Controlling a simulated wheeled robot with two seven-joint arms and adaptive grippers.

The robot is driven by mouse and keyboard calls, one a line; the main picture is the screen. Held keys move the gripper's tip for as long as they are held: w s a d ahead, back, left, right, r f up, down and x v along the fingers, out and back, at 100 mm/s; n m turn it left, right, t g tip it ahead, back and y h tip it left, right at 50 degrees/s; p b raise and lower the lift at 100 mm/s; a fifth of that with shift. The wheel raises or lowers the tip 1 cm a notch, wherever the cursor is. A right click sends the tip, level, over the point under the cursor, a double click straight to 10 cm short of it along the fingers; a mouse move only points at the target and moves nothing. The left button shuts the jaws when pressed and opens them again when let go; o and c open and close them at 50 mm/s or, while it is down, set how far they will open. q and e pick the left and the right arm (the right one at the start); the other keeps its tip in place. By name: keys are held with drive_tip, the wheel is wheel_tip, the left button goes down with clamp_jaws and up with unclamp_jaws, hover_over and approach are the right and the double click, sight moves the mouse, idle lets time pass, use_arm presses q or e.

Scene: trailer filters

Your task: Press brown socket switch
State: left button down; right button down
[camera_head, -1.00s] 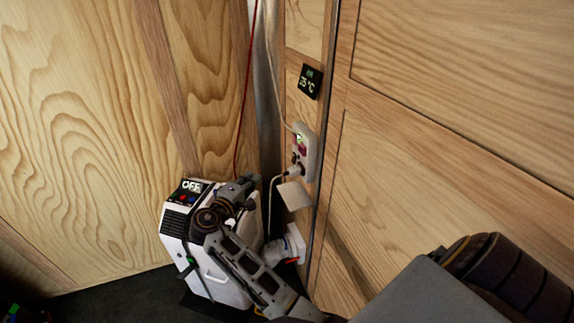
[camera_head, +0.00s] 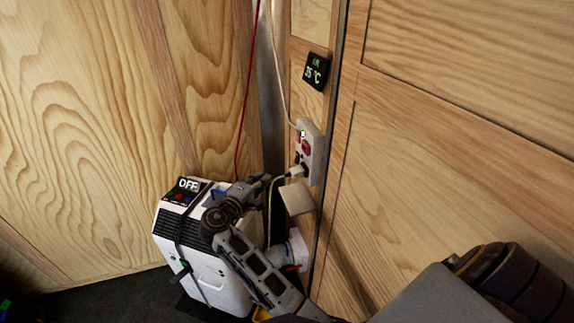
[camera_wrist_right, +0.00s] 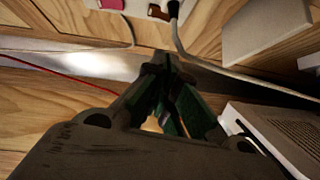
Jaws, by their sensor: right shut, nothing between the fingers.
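A white socket panel (camera_head: 315,155) is on the wood wall by the corner, with a red-pink switch (camera_head: 306,147) and a plugged-in white cord. In the right wrist view, a small brown switch (camera_wrist_right: 158,13) shows on the panel's edge at the top, beside the dark plug (camera_wrist_right: 173,8). My right gripper (camera_head: 268,180) is shut and empty, just left of and slightly below the panel, apart from it. In the right wrist view its dark green fingers (camera_wrist_right: 164,62) meet below the brown switch, with a gap in the picture. My left gripper is not in view.
The white cord (camera_head: 272,200) hangs close to the fingertips. A white box (camera_head: 296,198) sits under the panel. A thermometer display (camera_head: 316,71) is above it.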

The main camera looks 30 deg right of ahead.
sight(297, 158)
drive_tip(key=shift+w+d, duration=0.1)
drive_tip(key=shift+d, duration=0.05)
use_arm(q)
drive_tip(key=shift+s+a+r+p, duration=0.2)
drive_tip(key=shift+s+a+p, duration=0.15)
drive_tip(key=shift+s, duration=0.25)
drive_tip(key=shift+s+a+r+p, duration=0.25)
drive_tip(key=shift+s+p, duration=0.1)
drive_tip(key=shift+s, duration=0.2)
use_arm(e)
drive_tip(key=s+d+x, duration=0.1)
drive_tip(key=s+x, duration=0.1)
drive_tip(key=x, duration=1)
drive_tip(key=shift+d+f, duration=0.15)
drive_tip(key=shift+d, duration=0.35)
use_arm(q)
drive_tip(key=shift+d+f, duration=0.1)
use_arm(e)
drive_tip(key=shift+s, duration=0.1)
